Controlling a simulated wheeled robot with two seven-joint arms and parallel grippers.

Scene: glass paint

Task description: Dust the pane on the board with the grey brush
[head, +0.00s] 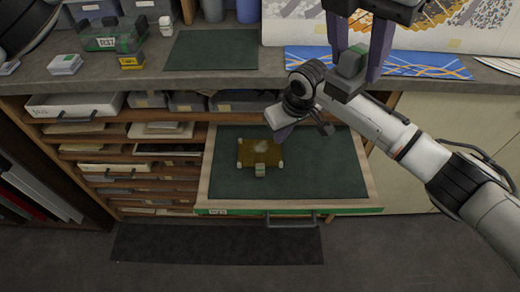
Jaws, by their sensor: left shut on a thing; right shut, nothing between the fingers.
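An amber pane (248,158) with a pale smudge on it lies on the dark green board (320,175) in the pulled-out drawer. Pale pieces sit at its corners, and a small block (260,170) is at its front edge. My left gripper (357,55) is at the top right, above the counter's front edge, shut on a grey block with a green top (351,62), which looks like the grey brush. Its bristles cannot be made out. My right gripper (283,133) is shut and empty, above the drawer just right of the pane. My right arm crosses below the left gripper.
The counter carries a dark green mat (212,50), a green-trimmed box (110,38), a small yellow box (131,61), a white bottle (166,27) and blue patterned sheets (420,65). Shallow drawers (75,105) fill the left. A dark floor mat (215,243) lies in front.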

